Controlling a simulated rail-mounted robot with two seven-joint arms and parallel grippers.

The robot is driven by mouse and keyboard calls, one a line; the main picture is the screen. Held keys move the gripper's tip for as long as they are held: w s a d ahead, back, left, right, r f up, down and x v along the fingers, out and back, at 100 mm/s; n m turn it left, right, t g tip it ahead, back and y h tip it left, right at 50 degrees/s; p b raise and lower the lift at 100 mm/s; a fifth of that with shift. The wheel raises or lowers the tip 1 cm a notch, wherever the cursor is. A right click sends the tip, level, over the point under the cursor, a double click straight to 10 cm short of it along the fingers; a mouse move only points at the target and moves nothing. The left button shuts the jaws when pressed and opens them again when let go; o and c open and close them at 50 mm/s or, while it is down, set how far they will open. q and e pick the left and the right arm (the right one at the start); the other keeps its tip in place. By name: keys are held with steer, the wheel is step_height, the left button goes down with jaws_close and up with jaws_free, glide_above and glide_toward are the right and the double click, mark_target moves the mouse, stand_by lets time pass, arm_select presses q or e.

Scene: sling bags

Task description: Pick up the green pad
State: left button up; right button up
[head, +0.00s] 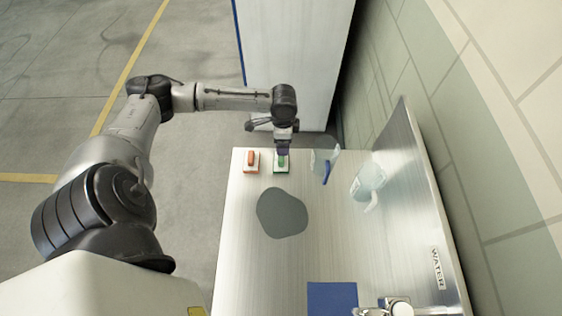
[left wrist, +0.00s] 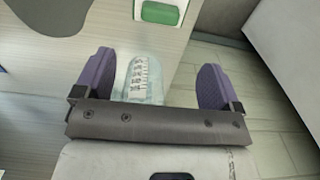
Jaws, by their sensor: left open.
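The green pad (head: 281,168) lies near the far edge of the metal table, with a pale base under its green top. It also shows at the top edge of the left wrist view (left wrist: 160,13), partly cut off. My left gripper (head: 283,151) is above the pad in the head view and hides part of it. In the left wrist view its purple fingers (left wrist: 155,78) are wide apart, and the pad is beyond them, not between them.
An orange pad (head: 250,160) lies left of the green one. A clear jug with a blue handle (head: 325,160) is close on the right; another clear container (head: 368,183) is farther right. A grey patch (head: 282,213) and a blue cloth (head: 332,297) are nearer.

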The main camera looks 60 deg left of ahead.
mark_target(283, 158)
arm_select(q)
step_height(283, 158, down, 12)
steer(key=shift+d+r, duration=0.1)
stand_by(0.6)
steer(key=c, duration=1)
